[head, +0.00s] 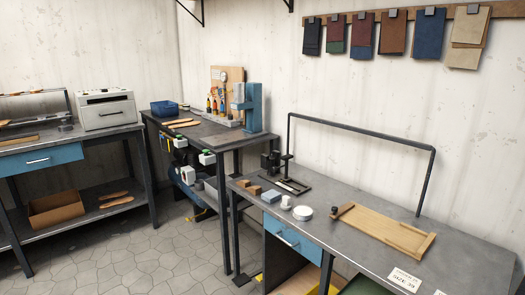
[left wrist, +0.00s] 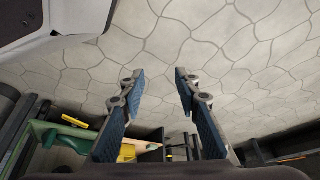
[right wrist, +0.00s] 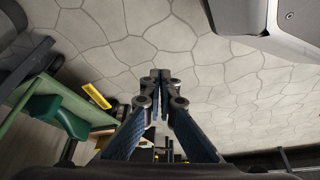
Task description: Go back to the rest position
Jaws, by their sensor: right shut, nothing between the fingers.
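My left gripper (left wrist: 158,76) shows in the left wrist view with its two blue-padded fingers apart. Nothing is between them, and the tiled floor lies beyond. My right gripper (right wrist: 160,74) shows in the right wrist view with its fingertips together. Nothing shows between them, and floor lies beyond. Neither gripper shows in the head view. A light-coloured body part of mine fills the upper left of the left wrist view and the upper right of the right wrist view.
A grey workbench (head: 460,232) stands at the right with a wooden board (head: 385,230) and a white round dish (head: 303,213). A second bench (head: 190,131) stands in the corner. A left bench (head: 50,146) holds a white machine (head: 105,108). Tiled floor (head: 135,240) is clear between them.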

